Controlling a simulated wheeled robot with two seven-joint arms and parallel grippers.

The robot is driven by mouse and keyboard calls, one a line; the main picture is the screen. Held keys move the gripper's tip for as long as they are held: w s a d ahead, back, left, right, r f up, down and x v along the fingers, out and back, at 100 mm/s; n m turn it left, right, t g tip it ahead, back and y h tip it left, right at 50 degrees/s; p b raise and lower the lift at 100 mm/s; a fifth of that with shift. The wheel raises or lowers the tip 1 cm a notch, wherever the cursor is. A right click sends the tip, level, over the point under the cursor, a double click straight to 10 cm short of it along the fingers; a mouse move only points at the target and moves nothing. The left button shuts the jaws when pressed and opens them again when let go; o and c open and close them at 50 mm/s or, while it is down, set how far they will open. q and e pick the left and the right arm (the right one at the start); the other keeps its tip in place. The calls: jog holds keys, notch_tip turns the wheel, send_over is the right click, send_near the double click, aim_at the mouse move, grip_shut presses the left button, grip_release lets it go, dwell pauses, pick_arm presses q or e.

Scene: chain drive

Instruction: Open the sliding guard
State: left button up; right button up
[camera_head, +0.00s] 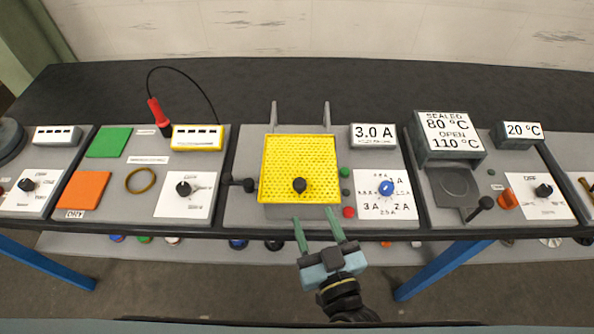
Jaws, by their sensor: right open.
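The sliding guard (300,158) is a yellow perforated panel on the middle grey station. It covers the front part between two grey rails (274,116) that stick out behind it. A black knob (299,186) sits near the guard's front edge. My right gripper (319,222) is open and empty, with two greenish fingers pointing at the station. It is just in front of the guard, below the knob in the picture, and appears apart from it. What lies under the guard is hidden. My left gripper is not in view.
Right of the guard are a blue dial (386,187), a red button (349,212), green buttons and a 3.0 A display (373,136). A black-knobbed lever (249,185) stands close on its left. Neighbouring stations flank both sides. The black table behind is clear.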

aim_at(298, 178)
jog(key=x, duration=1.2)
jog(key=shift+f, duration=0.1)
jog(key=shift+w, duration=0.1)
grip_shut()
